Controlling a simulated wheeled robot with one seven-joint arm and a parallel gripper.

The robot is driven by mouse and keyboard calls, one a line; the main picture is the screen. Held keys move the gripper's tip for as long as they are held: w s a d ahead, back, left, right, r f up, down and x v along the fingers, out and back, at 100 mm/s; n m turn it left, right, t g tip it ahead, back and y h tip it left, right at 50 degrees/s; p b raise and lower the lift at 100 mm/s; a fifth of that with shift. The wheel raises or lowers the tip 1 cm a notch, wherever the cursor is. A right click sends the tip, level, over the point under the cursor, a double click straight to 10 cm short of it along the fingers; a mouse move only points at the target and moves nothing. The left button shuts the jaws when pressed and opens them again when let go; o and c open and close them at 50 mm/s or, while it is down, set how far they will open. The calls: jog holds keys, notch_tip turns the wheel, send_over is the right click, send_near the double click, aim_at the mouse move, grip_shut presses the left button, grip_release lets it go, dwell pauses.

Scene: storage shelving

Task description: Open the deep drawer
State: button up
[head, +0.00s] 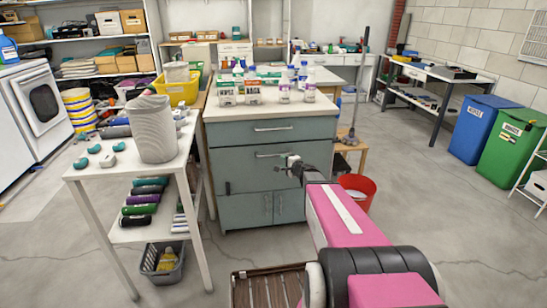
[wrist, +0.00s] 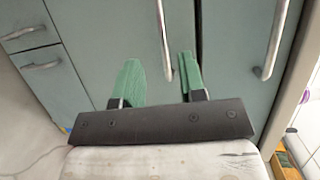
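The grey-green cabinet (head: 222,140) stands in the middle of the head view. Its deep drawer (head: 240,175) is the tall middle front, below a shallow top drawer, and looks closed. The deep drawer's bar handle (head: 268,155) is near its top edge; in the wrist view the handle (wrist: 163,35) runs upright. My gripper (head: 291,163) is at the handle's right end. In the wrist view my gripper (wrist: 160,62) is open, its green fingers on either side of the handle's near end. I cannot tell whether they reach around the bar or touch it.
The top drawer's handle (wrist: 275,42) is right of my gripper in the wrist view. Bottles and boxes (head: 253,90) stand on the cabinet top. A white table (head: 88,172) is close on the left. A red bucket (head: 358,190) is at right. Floor before the cabinet is mostly clear.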

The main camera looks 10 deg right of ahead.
send_near(267, 147)
jog(key=w+f, duration=0.3)
jog(key=w+a+f, duration=0.1)
jog(key=w+f, duration=0.1)
jog(key=shift+w, duration=0.2)
grip_shut()
